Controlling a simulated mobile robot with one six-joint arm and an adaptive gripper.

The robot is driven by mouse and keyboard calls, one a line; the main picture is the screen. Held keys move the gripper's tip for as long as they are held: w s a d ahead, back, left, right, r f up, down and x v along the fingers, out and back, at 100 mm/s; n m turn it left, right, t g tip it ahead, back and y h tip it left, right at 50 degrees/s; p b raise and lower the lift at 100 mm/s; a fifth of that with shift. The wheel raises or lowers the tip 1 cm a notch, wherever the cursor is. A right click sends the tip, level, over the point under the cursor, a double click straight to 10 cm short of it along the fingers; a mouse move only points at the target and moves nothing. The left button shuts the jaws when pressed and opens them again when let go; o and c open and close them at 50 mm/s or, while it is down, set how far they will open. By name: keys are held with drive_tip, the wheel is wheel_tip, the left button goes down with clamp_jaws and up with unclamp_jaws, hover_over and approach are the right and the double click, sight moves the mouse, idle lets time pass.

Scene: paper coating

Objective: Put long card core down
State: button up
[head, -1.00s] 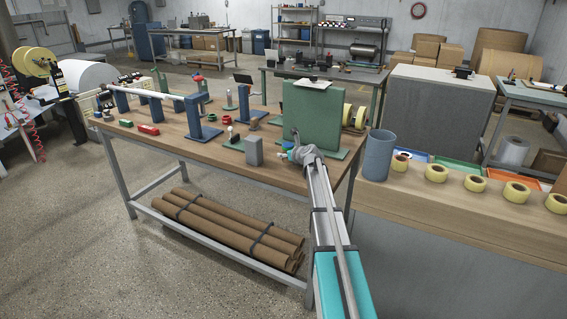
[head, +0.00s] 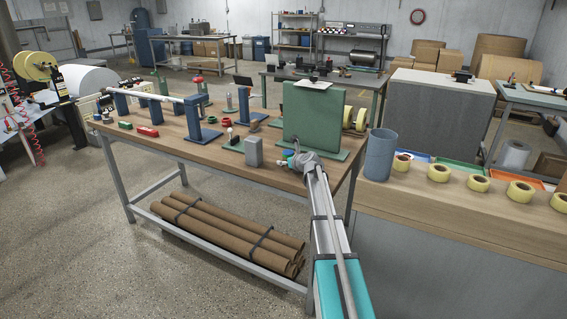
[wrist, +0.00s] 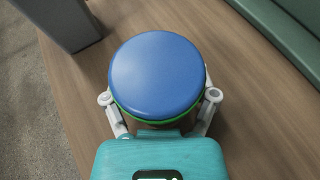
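My gripper (wrist: 160,97) is close above the wooden workbench (head: 170,138), between a grey block and a green panel. In the wrist view its pale finger linkages lie on both sides of a round blue top (wrist: 157,74) with a thin green rim. A little brown shows under this top, which may be the card core, but its body is hidden. The fingertips are hidden under the disc, so I cannot tell whether they grip. In the head view my wrist (head: 306,160) covers most of this spot, and no long card core shows clearly.
The grey block (head: 253,152) stands left of my gripper and the green panel (head: 311,115) stands behind it. Blue stands (head: 196,118) carry a bar at the left. A blue-grey cylinder (head: 380,155) and yellow rolls (head: 438,173) are to the right. Brown tubes (head: 228,230) lie below.

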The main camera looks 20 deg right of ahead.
drive_tip(key=shift+o, duration=0.7)
drive_tip(key=shift+r, duration=0.2)
drive_tip(key=p+v, duration=0.5)
drive_tip(key=v, duration=0.7)
drive_tip(key=shift+s+f, duration=0.1)
drive_tip(key=shift+f, duration=0.05)
